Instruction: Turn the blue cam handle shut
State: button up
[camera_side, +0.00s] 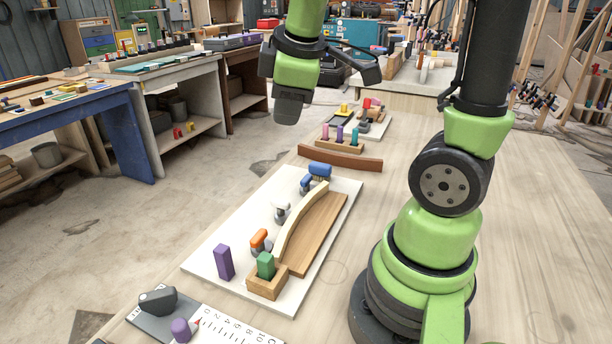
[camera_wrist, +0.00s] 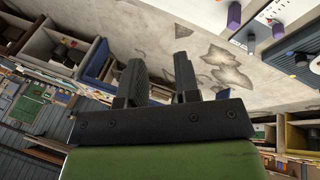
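The blue cam handle (camera_side: 320,169) sits at the far end of a white board (camera_side: 212,248), beside a pale curved strip (camera_side: 301,222) on a brown wooden form. I cannot make out the blue handle in the wrist view.
A purple block (camera_side: 223,262) and a green block (camera_side: 265,265) in a wooden holder stand at the board's near end. A dark red-brown curved bar (camera_side: 340,158) lies beyond the board. A rack of coloured pegs (camera_side: 340,138) is farther back.

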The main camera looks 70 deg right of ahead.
jog(key=w+d+f+n+g+h, duration=0.1)
jog(key=w+d+f+n+g, duration=0.15)
jog(key=d+f+n, duration=0.3)
jog(key=n+g+h, duration=0.1)
jog(key=n, duration=0.6)
send_near(306, 177)
jog(key=x, duration=0.9)
jog(key=shift+d+f, duration=0.1)
grip_shut()
